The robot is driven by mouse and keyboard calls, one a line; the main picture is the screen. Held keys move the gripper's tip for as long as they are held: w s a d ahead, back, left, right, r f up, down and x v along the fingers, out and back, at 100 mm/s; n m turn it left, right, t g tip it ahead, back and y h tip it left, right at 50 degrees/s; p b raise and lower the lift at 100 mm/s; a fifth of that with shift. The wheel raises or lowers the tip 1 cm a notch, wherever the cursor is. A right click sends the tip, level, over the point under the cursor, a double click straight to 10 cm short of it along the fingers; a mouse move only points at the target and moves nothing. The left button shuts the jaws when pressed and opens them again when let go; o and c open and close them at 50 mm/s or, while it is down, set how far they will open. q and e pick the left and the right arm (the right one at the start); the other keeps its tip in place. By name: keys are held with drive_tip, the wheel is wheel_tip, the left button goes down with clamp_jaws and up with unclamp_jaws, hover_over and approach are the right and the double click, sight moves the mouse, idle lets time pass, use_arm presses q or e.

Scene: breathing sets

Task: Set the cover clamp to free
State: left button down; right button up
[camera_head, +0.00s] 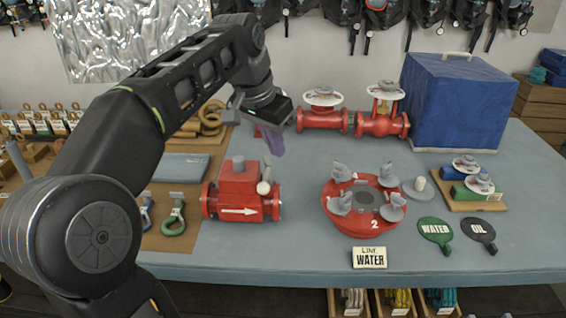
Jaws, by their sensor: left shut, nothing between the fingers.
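A red valve body (240,195) with a white arrow pointing right sits on the table left of centre. It has a raised block on top and a pale ball-ended lever (264,187) at its right side. A round red fitting (364,208) marked 2 stands to its right, with several grey wing-shaped clamps around its top. I cannot tell from the picture which part is the cover clamp. My left gripper (274,142) is shut and empty, above and behind the red valve body, apart from it. My right gripper is out of view.
Two red valves with white handwheels (353,121) stand behind. A blue covered box (458,103) is at the back right. A LINE WATER card (369,257), WATER tag (435,232) and OIL tag (479,232) lie in front. Tools lie on a brown mat at left.

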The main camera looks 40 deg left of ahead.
use_arm(q)
drive_tip(key=p+v, duration=0.1)
drive_tip(key=v, duration=0.1)
drive_tip(key=shift+a+r, duration=0.1)
drive_tip(key=shift+r, duration=0.3)
drive_tip(key=shift+w, duration=0.1)
